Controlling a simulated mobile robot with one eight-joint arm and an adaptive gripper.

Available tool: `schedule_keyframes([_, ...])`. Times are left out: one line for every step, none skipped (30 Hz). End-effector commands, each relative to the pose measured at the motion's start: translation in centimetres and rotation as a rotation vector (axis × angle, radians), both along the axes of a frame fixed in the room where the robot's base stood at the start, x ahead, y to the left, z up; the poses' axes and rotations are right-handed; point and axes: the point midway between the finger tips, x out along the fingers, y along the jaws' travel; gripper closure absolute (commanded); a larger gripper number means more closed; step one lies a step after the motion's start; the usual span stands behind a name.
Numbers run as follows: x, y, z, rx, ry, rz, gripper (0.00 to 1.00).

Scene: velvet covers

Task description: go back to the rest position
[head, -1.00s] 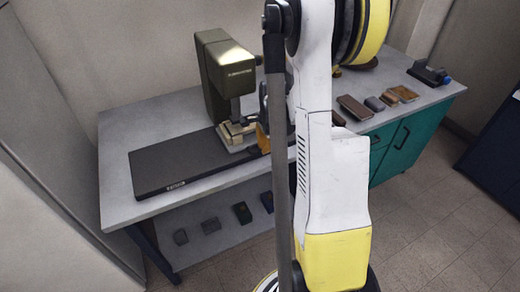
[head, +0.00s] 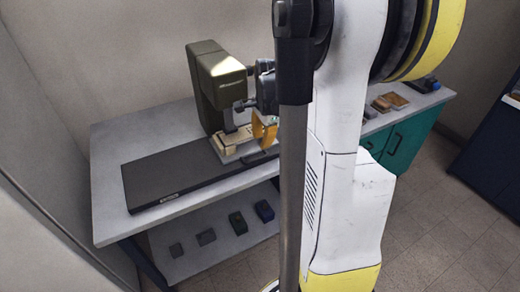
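My gripper (head: 265,126) shows only in part, with dark joints and orange parts at its lower end. It is just right of the olive-green press (head: 205,85), close to the press's pale bed (head: 231,140). My own arm and a grey column hide the rest of it. I cannot tell whether its fingers are open or shut, or whether it holds anything. My white and yellow arm (head: 345,180) fills the middle and right of the view.
The press and a dark flat slab (head: 180,175) are on a grey table (head: 105,160). Small blocks sit on the lower shelf (head: 215,255). Small brown pieces (head: 390,102) lie at the table's right, above a teal cabinet (head: 410,140). Floor at the right is clear.

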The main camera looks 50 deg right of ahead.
Motion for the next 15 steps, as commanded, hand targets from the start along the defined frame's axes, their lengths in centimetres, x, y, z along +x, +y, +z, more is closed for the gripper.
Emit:
schedule_keyframes([-0.1,0.0,0.7,0.0,0.0,0.0,0.79])
schedule_keyframes([-0.2,0.0,1.0,0.0,0.0,0.0,0.79])
schedule_keyframes([-0.3,0.1,1.3,0.0,0.0,0.0,0.79])
schedule_keyframes([-0.3,0.1,1.5,0.0,0.0,0.0,0.79])
schedule_keyframes([-0.3,0.1,1.7,0.0,0.0,0.0,0.79])
schedule_keyframes([-0.3,0.1,1.8,0.0,0.0,0.0,0.79])
schedule_keyframes([-0.3,0.1,1.8,0.0,0.0,0.0,0.79])
schedule_keyframes([-0.3,0.1,1.9,0.0,0.0,0.0,0.79])
schedule_keyframes([-0.3,0.1,1.9,0.0,0.0,0.0,0.79])
schedule_keyframes([-0.3,0.1,1.9,0.0,0.0,0.0,0.79])
schedule_keyframes([-0.3,0.1,1.9,0.0,0.0,0.0,0.79])
schedule_keyframes([-0.3,0.1,1.9,0.0,0.0,0.0,0.79])
schedule_keyframes([-0.3,0.1,1.9,0.0,0.0,0.0,0.79])
schedule_keyframes([-0.3,0.1,1.9,0.0,0.0,0.0,0.79])
schedule_keyframes([-0.3,0.1,1.9,0.0,0.0,0.0,0.79])
